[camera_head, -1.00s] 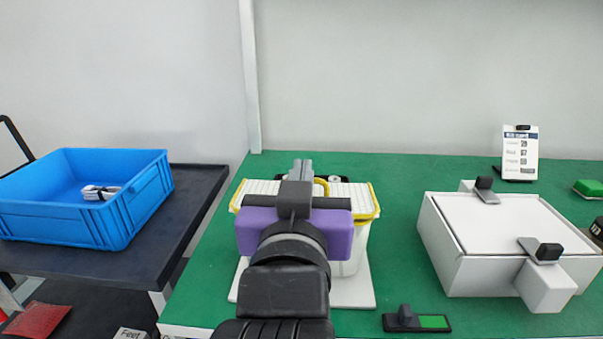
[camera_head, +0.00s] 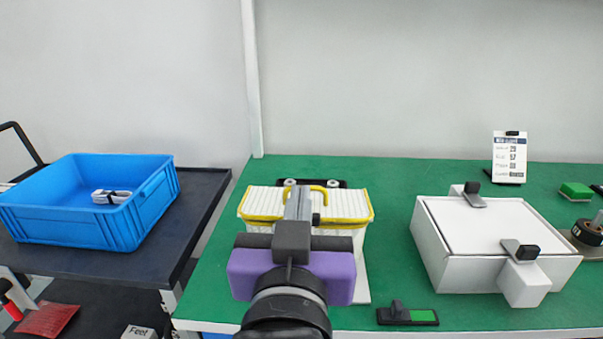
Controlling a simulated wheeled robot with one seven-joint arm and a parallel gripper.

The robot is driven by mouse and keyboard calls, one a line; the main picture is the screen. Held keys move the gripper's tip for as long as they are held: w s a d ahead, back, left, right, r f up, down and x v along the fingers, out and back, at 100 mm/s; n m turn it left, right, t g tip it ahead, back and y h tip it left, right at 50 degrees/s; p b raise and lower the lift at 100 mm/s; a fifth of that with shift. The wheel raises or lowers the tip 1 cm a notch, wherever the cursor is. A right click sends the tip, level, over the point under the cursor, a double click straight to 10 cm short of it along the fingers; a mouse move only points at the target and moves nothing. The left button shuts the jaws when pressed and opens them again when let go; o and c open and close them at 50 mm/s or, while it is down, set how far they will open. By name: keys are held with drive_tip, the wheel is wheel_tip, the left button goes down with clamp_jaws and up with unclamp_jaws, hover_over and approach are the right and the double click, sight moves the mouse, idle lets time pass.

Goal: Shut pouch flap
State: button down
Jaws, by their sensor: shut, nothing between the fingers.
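The pouch (camera_head: 349,206) is a white, ribbed container with yellow edging, standing on a white base plate on the green table. Its flap (camera_head: 265,200) looks like the white ribbed top with a yellow front edge and a yellow loop. I cannot tell whether the flap lies fully flat. My gripper (camera_head: 297,200) is shut and empty, with its grey fingers over the front middle of the pouch top. I cannot tell whether they touch it. The purple gripper body and my arm hide most of the pouch's front.
A white box (camera_head: 440,247) with dark-knobbed latches stands right of the pouch. A black piece with a green strip (camera_head: 408,315) lies near the front edge. A blue crate (camera_head: 70,228) stands on the dark left table. A white card (camera_head: 509,158) stands at the back.

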drive_tip(key=w+d+r+g+h+p, duration=0.15)
drive_tip(key=d+r+p, duration=0.55)
drive_tip(key=p, duration=1.1)
drive_tip(key=s+a+f+g+y+p, duration=0.1)
drive_tip(key=a+f+g+y+p, duration=0.15)
drive_tip(key=a+p, duration=0.5)
drive_tip(key=shift+h, duration=0.5)
drive_tip(key=p+x, duration=0.1)
drive_tip(key=x, duration=0.4)
drive_tip(key=d+r+p+x, duration=0.1)
drive_tip(key=x, duration=0.2)
drive_tip(key=shift+w+p, duration=0.35)
drive_tip(key=shift+w, duration=0.05)
drive_tip(key=f, duration=0.1)
drive_tip(key=s, duration=0.1)
drive_tip(key=f+p, duration=0.1)
drive_tip(key=shift+s+a+f, duration=0.1)
drive_tip(key=shift+s+f, duration=0.15)
drive_tip(key=shift+f, duration=0.1)
drive_tip(key=shift+s+f, duration=0.25)
drive_tip(key=shift+f, duration=0.25)
